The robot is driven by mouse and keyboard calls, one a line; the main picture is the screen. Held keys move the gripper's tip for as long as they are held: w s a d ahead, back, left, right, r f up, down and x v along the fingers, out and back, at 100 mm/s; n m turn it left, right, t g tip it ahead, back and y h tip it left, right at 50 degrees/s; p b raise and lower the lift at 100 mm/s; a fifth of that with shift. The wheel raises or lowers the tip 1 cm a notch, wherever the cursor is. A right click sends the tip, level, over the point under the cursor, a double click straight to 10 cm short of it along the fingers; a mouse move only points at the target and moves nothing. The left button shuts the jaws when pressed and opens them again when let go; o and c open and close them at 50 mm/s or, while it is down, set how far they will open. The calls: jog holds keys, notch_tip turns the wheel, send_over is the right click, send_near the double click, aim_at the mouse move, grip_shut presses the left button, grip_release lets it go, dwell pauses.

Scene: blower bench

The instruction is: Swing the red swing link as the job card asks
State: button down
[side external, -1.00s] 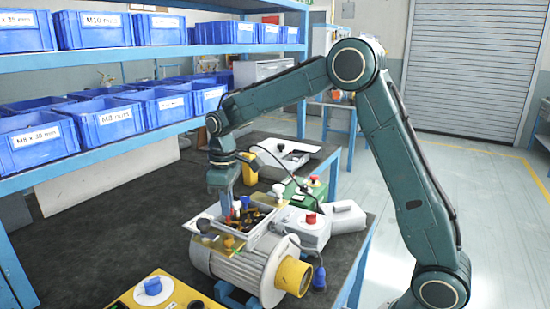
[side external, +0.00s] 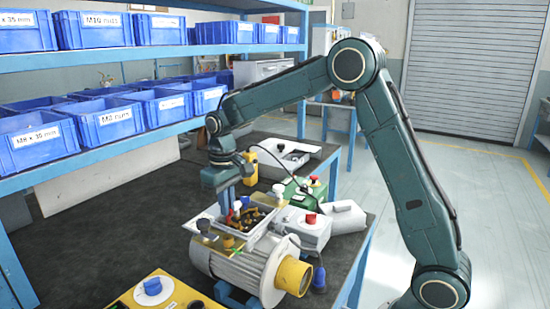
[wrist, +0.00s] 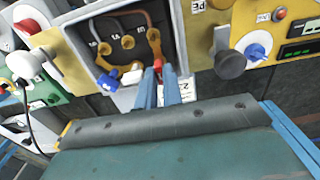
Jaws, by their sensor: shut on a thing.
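The red swing link (wrist: 157,67) shows at my fingertips in the wrist view, at the near edge of the open terminal box (wrist: 112,92). My gripper (wrist: 160,78) is shut on it; the fingers hide most of it. A white link (wrist: 132,75) and a blue link (wrist: 107,80) lie to its left. In the side view, my gripper (side external: 228,208) reaches down at the left end of the terminal box on the grey motor (side external: 238,268). I cannot make out a job card.
A black knob (wrist: 230,65) stands right of the box, with a blue rotary knob (wrist: 255,51) beyond it. A grey box with a red button (side external: 311,218) stands close behind the motor. Shelves with blue bins (side external: 110,117) line the left. Bare bench (side external: 90,225) lies in front of them.

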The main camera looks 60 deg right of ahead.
jog(key=shift+r, duration=0.1)
jog(key=c, duration=1.5)
grip_release()
jog(key=shift+c, duration=0.2)
jog(key=shift+a+r, duration=0.1)
jog(key=shift+r, duration=3.9)
jog(key=s+a+r+t, duration=0.1)
jog(key=s+r+t, duration=0.35)
jog(key=s, duration=1.05)
jog(key=s+a+f+t, duration=0.1)
jog(key=s+f, duration=0.2)
jog(key=s, duration=1.1)
